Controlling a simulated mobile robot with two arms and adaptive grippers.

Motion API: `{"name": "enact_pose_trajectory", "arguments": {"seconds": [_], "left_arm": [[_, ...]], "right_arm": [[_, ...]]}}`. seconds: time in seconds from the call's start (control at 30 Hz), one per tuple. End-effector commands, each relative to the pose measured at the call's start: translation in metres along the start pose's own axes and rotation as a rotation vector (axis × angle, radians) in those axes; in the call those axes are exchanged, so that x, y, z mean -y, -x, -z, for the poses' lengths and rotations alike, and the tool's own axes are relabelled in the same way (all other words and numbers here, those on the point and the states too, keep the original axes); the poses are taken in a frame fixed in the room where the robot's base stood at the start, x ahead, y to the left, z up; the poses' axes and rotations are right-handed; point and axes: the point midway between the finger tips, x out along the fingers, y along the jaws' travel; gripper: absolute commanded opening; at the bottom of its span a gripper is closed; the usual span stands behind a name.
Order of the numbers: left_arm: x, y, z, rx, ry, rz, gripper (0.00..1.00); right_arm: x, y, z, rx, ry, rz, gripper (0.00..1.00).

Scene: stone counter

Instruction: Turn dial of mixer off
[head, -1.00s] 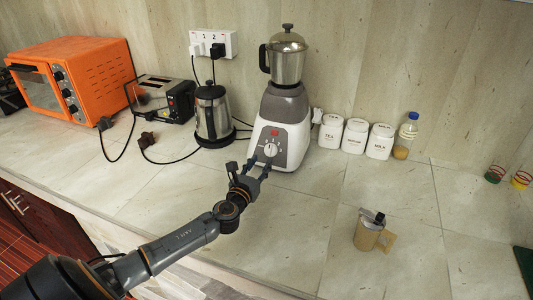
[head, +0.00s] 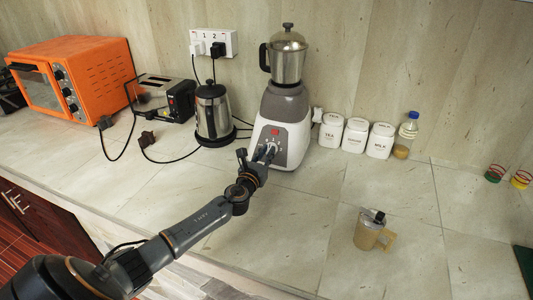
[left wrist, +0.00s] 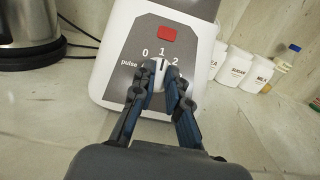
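The mixer (head: 284,125) stands upright against the wall, with a white and grey base and a metal jar (head: 287,60) on top. Its dial (left wrist: 160,70) sits on the grey front panel, under a red switch (left wrist: 167,33) and among the marks pulse, 0, 1 and 2. The dial's pointer faces up, near the 1. My left gripper (head: 264,153) is at the dial. In the left wrist view its two fingertips (left wrist: 161,78) are on either side of the dial, very close to it. Whether they press on it I cannot tell. My right gripper is not in view.
A kettle (head: 213,112) on its base, a toaster (head: 165,98) and an orange oven (head: 75,75) stand left of the mixer, with black cables on the counter. White canisters (head: 355,136) and a bottle (head: 406,135) stand right. A mug (head: 369,231) stands at the front right.

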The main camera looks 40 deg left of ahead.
Motion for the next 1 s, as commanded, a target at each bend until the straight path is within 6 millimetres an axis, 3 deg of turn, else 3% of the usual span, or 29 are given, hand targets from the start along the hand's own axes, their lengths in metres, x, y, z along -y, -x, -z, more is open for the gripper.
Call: {"name": "enact_pose_trajectory", "arguments": {"seconds": [0.47, 1.0], "left_arm": [[0.002, 0.000, -0.001, 0.000, 0.080, -0.049, 0.00], [0.006, -0.001, -0.002, -0.001, 0.426, -0.270, 0.00]], "right_arm": [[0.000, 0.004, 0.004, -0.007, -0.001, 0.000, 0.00], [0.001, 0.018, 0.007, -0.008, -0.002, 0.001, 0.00]]}}
